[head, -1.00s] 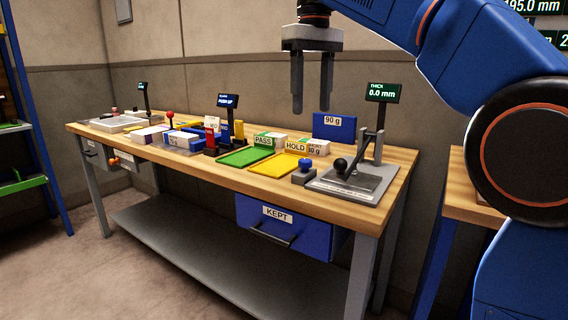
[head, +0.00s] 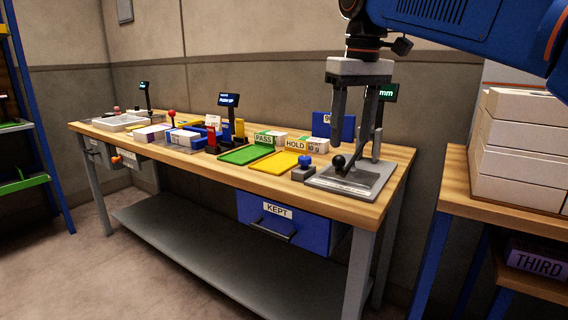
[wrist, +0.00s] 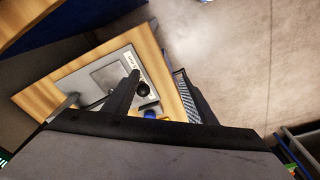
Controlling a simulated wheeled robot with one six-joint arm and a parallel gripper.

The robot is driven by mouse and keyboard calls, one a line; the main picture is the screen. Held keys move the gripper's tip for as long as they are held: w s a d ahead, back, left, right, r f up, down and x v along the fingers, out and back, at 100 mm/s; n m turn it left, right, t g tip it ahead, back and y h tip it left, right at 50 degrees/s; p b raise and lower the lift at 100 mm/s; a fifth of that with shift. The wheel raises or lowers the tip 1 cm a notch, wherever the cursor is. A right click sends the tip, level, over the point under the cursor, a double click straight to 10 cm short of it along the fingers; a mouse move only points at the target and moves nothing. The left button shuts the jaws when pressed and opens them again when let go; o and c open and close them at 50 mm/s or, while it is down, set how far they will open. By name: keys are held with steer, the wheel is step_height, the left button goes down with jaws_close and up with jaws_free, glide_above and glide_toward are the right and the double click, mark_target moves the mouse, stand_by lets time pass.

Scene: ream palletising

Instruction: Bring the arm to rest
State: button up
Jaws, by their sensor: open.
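My gripper (head: 352,125) is open and empty in the head view, its two fingers pointing down. It hangs in front of the thickness gauge (head: 352,180), at the right end of the wooden bench (head: 225,182). In the head view it partly covers the gauge's post and display. In the wrist view the two fingers (wrist: 160,95) stand apart with nothing between them. The gauge plate (wrist: 112,78) and its black knob show below, at the bench's corner.
Green PASS (head: 247,155) and yellow HOLD (head: 274,163) trays lie on the bench, with a blue button (head: 303,170) beside the gauge. A blue KEPT drawer (head: 290,222) hangs below. White reams (head: 520,150) are stacked on a second table at right. The floor in front is clear.

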steer(key=s+d+f+m+t, duration=0.1)
steer(key=s+d+f, duration=0.4)
steer(key=f, duration=0.6)
steer(key=s+d+f+m+t, duration=0.1)
steer(key=s+d+f, duration=0.3)
steer(key=s+f, duration=0.5)
steer(key=s+d+f+m+t, duration=0.1)
steer(key=s+d+f+m, duration=0.2)
steer(key=f, duration=1)
steer(key=s+d, duration=0.2)
steer(key=s, duration=0.2)
steer(key=shift+s+d+f+t, duration=0.2)
steer(key=shift+s+d+t, duration=0.1)
steer(key=shift+s+d, duration=0.05)
